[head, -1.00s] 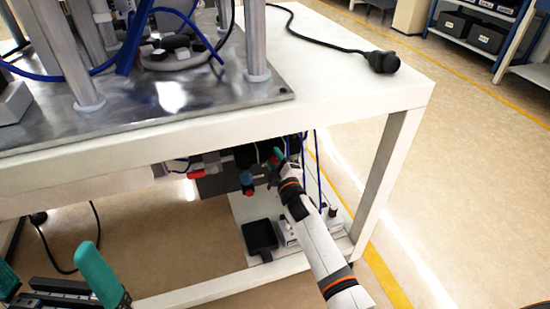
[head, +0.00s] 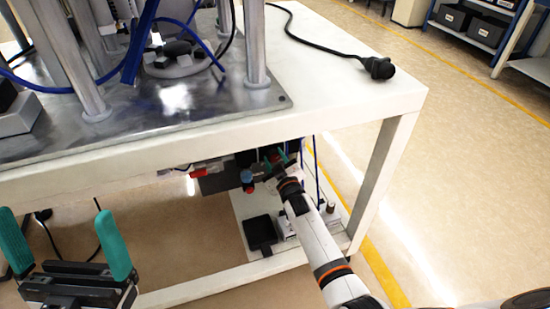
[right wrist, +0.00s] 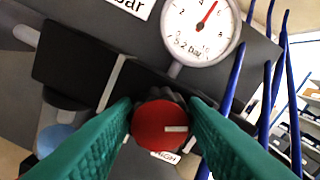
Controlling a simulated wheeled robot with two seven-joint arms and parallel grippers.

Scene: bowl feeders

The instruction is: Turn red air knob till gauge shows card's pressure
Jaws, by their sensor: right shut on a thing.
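The red knob (right wrist: 160,125) sits between the two green fingers of my right gripper (right wrist: 161,112), which is shut on it. A white line on its face points right. The round white gauge (right wrist: 200,28) is above it, partly cut off by the top edge; its red needle points up and right, and its print seems to read 5.2 bar. A white card (right wrist: 132,5) is cut off at the top; only "bar" shows, its number is hidden. In the head view my right gripper (head: 273,163) reaches under the table. My left gripper (head: 55,216) is open and empty at lower left.
The white table (head: 330,112) overhangs my right arm, with a leg (head: 383,180) to its right. Blue hoses (right wrist: 268,85) run close to the right finger. A pale blue knob (right wrist: 55,138) is at left. A black tray (head: 260,233) lies on the lower shelf.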

